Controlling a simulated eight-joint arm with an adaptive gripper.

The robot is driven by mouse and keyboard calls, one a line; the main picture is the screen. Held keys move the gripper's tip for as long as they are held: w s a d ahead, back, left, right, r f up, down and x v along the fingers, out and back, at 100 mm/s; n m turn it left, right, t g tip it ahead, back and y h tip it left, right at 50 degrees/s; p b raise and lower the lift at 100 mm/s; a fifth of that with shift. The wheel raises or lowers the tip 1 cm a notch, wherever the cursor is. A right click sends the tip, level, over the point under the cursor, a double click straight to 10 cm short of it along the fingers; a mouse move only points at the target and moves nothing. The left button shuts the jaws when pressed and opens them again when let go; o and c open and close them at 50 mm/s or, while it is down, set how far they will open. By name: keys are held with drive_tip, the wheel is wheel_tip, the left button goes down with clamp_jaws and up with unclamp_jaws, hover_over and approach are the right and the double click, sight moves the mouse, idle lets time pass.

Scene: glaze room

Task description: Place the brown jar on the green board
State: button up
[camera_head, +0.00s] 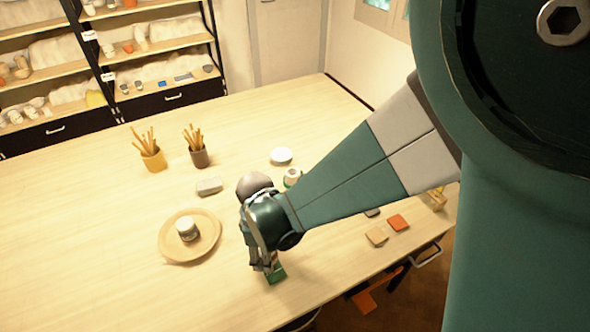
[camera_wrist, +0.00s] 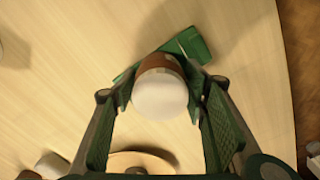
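The brown jar (camera_wrist: 160,68) has a brown band and a pale round top, and sits between my fingertips in the wrist view. My gripper (camera_wrist: 159,88) is shut on it, with a finger pad against each side. The green board (camera_wrist: 190,44) shows behind and beside the jar, partly hidden by it. I cannot tell whether the jar touches the board. In the head view my gripper (camera_head: 265,262) points down at the green board (camera_head: 277,274), near the table's front edge; the jar is mostly hidden there by the gripper.
A round wooden plate (camera_head: 170,243) holding a pale jar (camera_head: 187,228) lies left of my gripper. Behind are a grey block (camera_head: 209,186), a white bowl (camera_head: 281,156) and two pots of sticks (camera_head: 153,160). Tan (camera_head: 377,237) and orange (camera_head: 398,222) tiles lie right. The front-left tabletop is clear.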

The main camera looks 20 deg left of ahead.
drive_tip(key=shift+r, duration=0.2)
drive_tip(key=shift+r+p, duration=0.4)
drive_tip(key=shift+r, duration=5.55)
drive_tip(key=w+d+r+m+t, duration=0.1)
drive_tip(key=w+d+r+m, duration=0.15)
drive_tip(key=d, duration=0.45)
drive_tip(key=w+d+r+m+t+y, duration=0.1)
drive_tip(key=w+d+r+m, duration=0.2)
drive_tip(key=d, duration=0.4)
drive_tip(key=w+d+r+m+t, duration=0.1)
drive_tip(key=w+d+r+m, duration=0.2)
drive_tip(key=d, duration=0.4)
drive_tip(key=s+d+r+m+t, duration=0.2)
drive_tip(key=d+m, duration=0.4)
drive_tip(key=d, duration=0.6)
drive_tip(key=s+d+r+m+t+h, duration=0.1)
drive_tip(key=s+d+r+m, duration=0.3)
drive_tip(key=d, duration=0.8)
drive_tip(key=shift+d+r+m+t, duration=0.2)
drive_tip(key=shift+r+m+t, duration=0.15)
drive_tip(key=shift+m+t, duration=0.4)
